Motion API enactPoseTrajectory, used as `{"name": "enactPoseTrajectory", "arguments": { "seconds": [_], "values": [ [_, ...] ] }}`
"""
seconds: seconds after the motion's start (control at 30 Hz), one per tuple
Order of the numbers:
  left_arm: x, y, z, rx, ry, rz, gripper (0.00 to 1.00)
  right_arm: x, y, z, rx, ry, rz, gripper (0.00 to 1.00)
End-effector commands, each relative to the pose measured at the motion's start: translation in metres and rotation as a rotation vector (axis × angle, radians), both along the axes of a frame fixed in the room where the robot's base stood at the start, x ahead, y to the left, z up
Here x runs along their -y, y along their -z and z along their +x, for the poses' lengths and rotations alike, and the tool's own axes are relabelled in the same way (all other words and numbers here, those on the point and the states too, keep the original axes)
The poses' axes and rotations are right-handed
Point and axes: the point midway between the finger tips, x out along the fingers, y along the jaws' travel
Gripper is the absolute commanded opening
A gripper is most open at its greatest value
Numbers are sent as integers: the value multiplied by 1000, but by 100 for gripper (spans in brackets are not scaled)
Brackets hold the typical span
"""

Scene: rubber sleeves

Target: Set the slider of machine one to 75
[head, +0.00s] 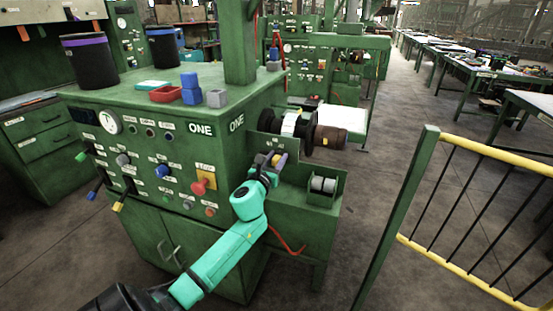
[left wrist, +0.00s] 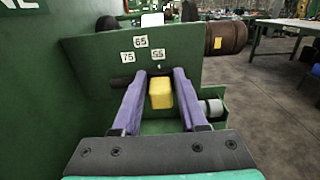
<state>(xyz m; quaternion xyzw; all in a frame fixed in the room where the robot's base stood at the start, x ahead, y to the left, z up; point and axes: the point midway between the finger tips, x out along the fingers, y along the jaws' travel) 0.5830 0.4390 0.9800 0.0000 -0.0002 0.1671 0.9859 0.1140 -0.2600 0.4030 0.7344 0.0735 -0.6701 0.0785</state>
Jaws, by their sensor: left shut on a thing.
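Machine one (head: 215,148) is a green cabinet with ONE signs, in the middle of the head view. On its right side my left gripper (head: 271,161) reaches in with a turquoise arm. The left wrist view shows its two purple fingers (left wrist: 156,98) on either side of a yellow slider knob (left wrist: 160,93), shut on it. Behind the knob is a green plate with labels 75 (left wrist: 127,57), 65 (left wrist: 140,41) and 55 (left wrist: 158,54). The knob stands roughly below the 55 label, right of the 75 label. My right gripper is not in view.
A brown roller (head: 330,138) sticks out above the slider, and a grey roller (head: 323,184) sits to its right. The front panel carries an orange-red knob (head: 200,187) and several coloured levers. A yellow-railed fence (head: 470,278) stands at the right.

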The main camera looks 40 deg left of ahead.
Motion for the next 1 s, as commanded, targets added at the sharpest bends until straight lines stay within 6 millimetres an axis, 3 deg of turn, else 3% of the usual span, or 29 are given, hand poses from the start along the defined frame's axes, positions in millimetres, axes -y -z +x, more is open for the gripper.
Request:
{"name": "enactPoseTrajectory", "arguments": {
  "seconds": [0.2,0.5,0.77,0.8,0.83,1.0],
  "values": [
    [-2,2,-1,-3,-1,0,0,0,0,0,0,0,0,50],
    [-41,2,-15,-5,-3,2,0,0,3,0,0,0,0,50],
    [-44,2,-15,-3,-6,0,0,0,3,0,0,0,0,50],
    [-44,1,-15,-3,-6,0,50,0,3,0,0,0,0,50],
    [-44,1,-15,-3,-6,0,61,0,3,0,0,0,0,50],
    [-43,1,-15,-2,-3,0,62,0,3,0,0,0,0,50]
  ]
}}
